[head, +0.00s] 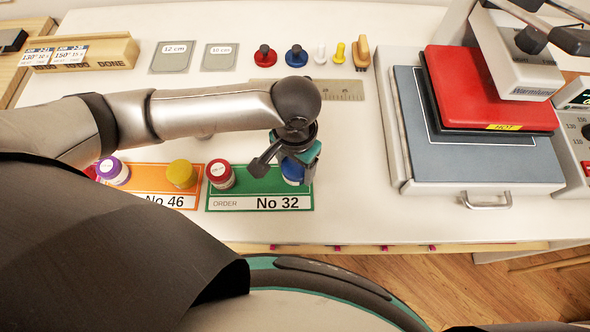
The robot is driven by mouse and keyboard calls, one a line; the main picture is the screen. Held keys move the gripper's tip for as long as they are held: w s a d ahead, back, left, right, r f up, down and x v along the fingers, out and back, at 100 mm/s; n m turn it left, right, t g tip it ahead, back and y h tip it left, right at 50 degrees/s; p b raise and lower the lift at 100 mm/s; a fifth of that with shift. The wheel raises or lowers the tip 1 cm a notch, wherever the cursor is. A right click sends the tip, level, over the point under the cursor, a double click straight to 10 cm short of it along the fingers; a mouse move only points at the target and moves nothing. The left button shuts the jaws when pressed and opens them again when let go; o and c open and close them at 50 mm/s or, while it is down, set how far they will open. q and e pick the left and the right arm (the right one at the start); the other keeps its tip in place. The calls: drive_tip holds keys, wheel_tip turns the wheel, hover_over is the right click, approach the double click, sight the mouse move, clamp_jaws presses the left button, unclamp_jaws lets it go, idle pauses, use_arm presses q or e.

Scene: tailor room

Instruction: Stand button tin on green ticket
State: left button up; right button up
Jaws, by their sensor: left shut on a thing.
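The green ticket (240,203), marked "ORDER No 32", lies on the white table. A red button tin (220,179) with a white label stands on its left part. My left gripper (287,168) is over the ticket's right part, shut on a blue button tin (293,174). The gripper and wrist partly cover this tin, and I cannot tell whether its base touches the ticket. An orange ticket (186,202), marked "No 46", lies to the left with a purple tin (113,171) and a yellow tin (181,174). My right gripper is not in view.
A heat press (475,150) with a red "HOT" plate (478,88) stands at the right. Thread stamps or knobs, including a red one (265,57), line the back. A ruler (340,90) lies behind my arm. The table between the green ticket and press is clear.

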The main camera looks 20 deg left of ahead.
sight(295, 166)
use_arm(q)
wheel_tip(295, 166, down, 2)
drive_tip(key=shift+f, duration=0.25)
drive_tip(key=shift+f, duration=0.1)
drive_tip(key=o, duration=1.5)
drive_tip(key=shift+c, duration=0.2)
wheel_tip(295, 166, up, 12)
drive_tip(key=shift+r+p, duration=0.15)
drive_tip(key=shift+p, duration=1.05)
